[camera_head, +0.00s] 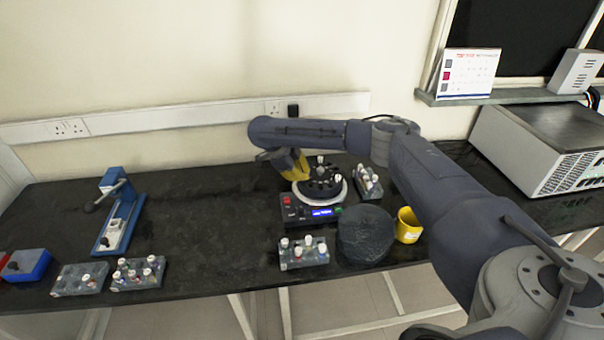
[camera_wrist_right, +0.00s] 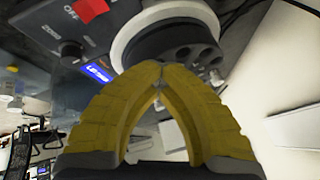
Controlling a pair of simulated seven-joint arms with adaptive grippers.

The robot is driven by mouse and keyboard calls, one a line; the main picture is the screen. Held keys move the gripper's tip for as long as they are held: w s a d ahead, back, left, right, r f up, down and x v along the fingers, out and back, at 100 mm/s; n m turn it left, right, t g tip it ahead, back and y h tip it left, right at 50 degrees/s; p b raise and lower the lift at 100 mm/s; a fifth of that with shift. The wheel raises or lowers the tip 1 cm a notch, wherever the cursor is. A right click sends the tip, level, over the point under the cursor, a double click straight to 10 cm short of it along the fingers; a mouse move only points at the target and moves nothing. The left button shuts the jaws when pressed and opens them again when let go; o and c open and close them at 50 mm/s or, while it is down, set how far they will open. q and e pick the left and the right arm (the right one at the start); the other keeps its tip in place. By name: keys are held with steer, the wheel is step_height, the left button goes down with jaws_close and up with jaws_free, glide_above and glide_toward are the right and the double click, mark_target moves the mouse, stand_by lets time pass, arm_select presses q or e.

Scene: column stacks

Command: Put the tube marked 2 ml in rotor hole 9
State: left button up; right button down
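My right gripper (camera_head: 298,173), with yellow fingers, is at the left side of the dark round rotor (camera_head: 321,187) of the centrifuge (camera_head: 312,211). In the right wrist view the gripper's fingertips (camera_wrist_right: 160,82) meet close to the rotor (camera_wrist_right: 182,52), whose dark holes show. I see no tube clearly between the fingers. Small white caps stand on or above the rotor. Capped tubes stand in a front rack (camera_head: 303,254), a rack right of the rotor (camera_head: 368,183) and a left rack (camera_head: 138,273). The 2 ml mark and hole numbers are too small to read. My left gripper is not in view.
A dark round lid-like object (camera_head: 365,236) and a yellow cup (camera_head: 408,226) stand right of the front rack. A blue stand (camera_head: 120,215), another rack (camera_head: 80,279) and a blue box (camera_head: 28,265) are at the left. The bench between is clear.

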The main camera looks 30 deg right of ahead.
steer(key=c, duration=1.1)
jaws_free()
steer(key=shift+r, duration=3)
